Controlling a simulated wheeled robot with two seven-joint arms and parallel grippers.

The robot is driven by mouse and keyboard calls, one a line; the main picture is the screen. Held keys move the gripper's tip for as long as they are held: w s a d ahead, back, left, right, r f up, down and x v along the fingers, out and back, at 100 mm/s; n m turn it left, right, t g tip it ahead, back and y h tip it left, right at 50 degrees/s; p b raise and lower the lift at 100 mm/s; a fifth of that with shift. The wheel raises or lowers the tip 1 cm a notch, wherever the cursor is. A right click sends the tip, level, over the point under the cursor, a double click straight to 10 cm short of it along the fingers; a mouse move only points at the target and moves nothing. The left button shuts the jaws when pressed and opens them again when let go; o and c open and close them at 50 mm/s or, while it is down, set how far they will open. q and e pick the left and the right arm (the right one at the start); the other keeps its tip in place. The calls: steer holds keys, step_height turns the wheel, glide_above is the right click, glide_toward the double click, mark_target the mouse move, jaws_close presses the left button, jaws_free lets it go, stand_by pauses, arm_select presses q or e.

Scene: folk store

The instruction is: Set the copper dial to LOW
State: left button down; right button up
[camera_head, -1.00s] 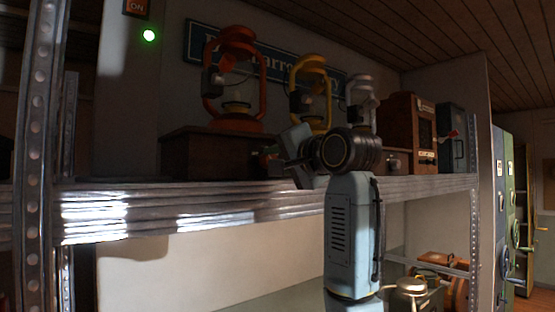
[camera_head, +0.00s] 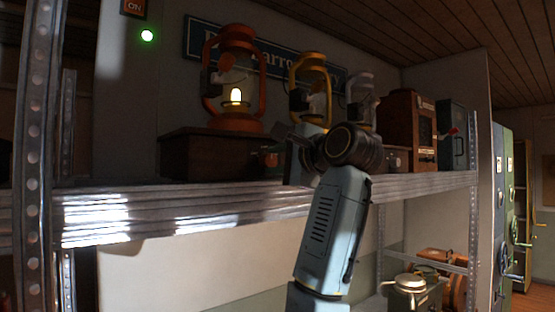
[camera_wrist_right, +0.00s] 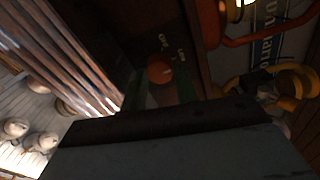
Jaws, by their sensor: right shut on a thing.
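The copper dial (camera_wrist_right: 159,69) shows in the right wrist view as a round orange-brown knob on a dark wooden box. The box (camera_head: 200,155) stands on the metal shelf in the head view, under a red lantern (camera_head: 236,118) that is lit. My right gripper (camera_wrist_right: 160,88) has its two greenish fingers on either side of the dial, shut on it. In the head view the right gripper (camera_head: 272,158) reaches the front right of the box, and the dial is mostly hidden there. My left gripper is not in view.
A yellow lantern (camera_head: 312,75) and a grey one (camera_head: 360,88) stand to the right on the shelf (camera_head: 150,215). A wooden cabinet (camera_head: 408,125) is farther right. A metal post (camera_head: 38,150) rises at the left. A green light (camera_head: 147,35) glows on the wall.

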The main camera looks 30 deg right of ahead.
stand_by(0.4)
steer(key=o, duration=1)
steer(key=shift+f, duration=0.1)
